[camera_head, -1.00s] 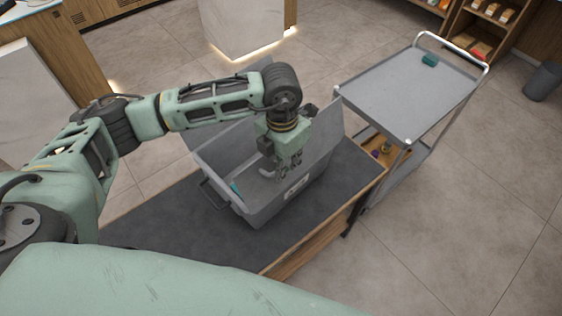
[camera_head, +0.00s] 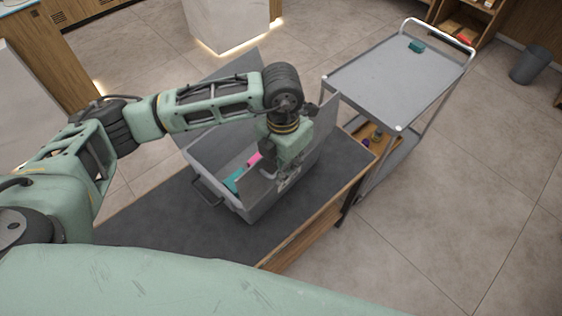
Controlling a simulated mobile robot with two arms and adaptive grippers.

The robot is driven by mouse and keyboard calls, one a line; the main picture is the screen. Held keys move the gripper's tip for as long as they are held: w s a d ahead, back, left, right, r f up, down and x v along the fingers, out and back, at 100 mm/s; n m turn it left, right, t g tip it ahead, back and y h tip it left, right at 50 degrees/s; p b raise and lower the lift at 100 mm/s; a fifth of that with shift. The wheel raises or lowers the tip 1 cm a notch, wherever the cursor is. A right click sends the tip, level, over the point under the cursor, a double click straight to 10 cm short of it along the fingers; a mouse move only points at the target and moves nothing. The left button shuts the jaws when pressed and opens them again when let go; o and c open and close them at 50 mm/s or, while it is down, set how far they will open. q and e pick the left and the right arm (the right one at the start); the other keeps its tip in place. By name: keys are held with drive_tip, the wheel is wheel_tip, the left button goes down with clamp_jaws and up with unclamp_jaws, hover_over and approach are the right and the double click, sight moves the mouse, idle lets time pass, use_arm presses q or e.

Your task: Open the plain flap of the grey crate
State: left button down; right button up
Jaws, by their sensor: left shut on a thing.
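The grey crate (camera_head: 214,183) stands on a dark-topped table. Two raised flaps show, a back flap (camera_head: 235,68) behind my arm and a right flap (camera_head: 325,125) standing up on the right side. A plain grey flap (camera_head: 254,188) stands tilted at the near side of the opening, beside my left gripper. My left gripper (camera_head: 273,178) is low over the crate's near right side and appears shut on this flap's edge; the fingertips are partly hidden. Teal (camera_head: 234,181) and pink (camera_head: 255,159) items show inside the crate. My right gripper is out of view.
The dark tabletop (camera_head: 200,235) is bare in front of the crate. A grey trolley (camera_head: 388,85) stands close on the right with a small teal item (camera_head: 416,46) on it. A bin (camera_head: 531,64) stands far right. Open floor lies at the right.

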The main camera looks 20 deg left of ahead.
use_arm(q)
drive_tip(key=shift+d+r, duration=0.1)
drive_tip(key=shift+d, duration=0.05)
drive_tip(key=shift+s+d+f+b, duration=0.35)
drive_tip(key=shift+d+b, duration=0.1)
drive_tip(key=shift+d, duration=0.2)
drive_tip(key=shift+s+d+f+b, duration=0.3)
drive_tip(key=shift+d+b, duration=0.15)
drive_tip(key=shift+d, duration=0.15)
drive_tip(key=c, duration=1.8)
unclamp_jaws()
drive_tip(key=shift+s, duration=0.15)
drive_tip(key=shift+o, duration=0.2)
wheel_tip(320, 180, up, 12)
drive_tip(key=shift+w+a, duration=0.2)
drive_tip(key=shift+a, duration=0.2)
